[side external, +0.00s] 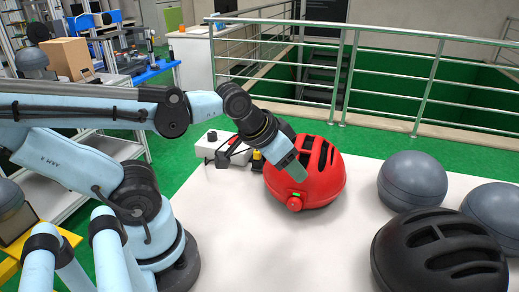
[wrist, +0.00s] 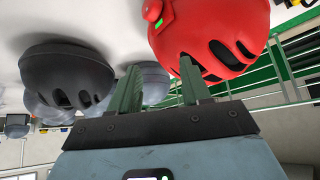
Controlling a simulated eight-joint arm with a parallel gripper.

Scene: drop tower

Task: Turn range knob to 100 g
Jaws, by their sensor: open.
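A white box (side external: 207,146) stands at the back left of the white table, with a small dark round knob (side external: 212,135) on it. Its markings are too small to read, so I cannot tell the knob's setting. My gripper (side external: 295,166) is to the right of the box, pointing down in front of a red helmet (side external: 325,170). In the wrist view my gripper (wrist: 160,88) has its two green fingers apart with nothing held between them. The red helmet (wrist: 215,35) shows beyond the fingers there; I cannot tell whether they touch it. The knob is not visible in the wrist view.
A red round part (side external: 294,204) with a green light sits on the red helmet's front. A black helmet (side external: 440,255) and grey domes (side external: 412,180) are at the right. A dark and yellow object (side external: 257,161) stands near the box. The table's front middle is clear; a railing (side external: 420,95) runs behind.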

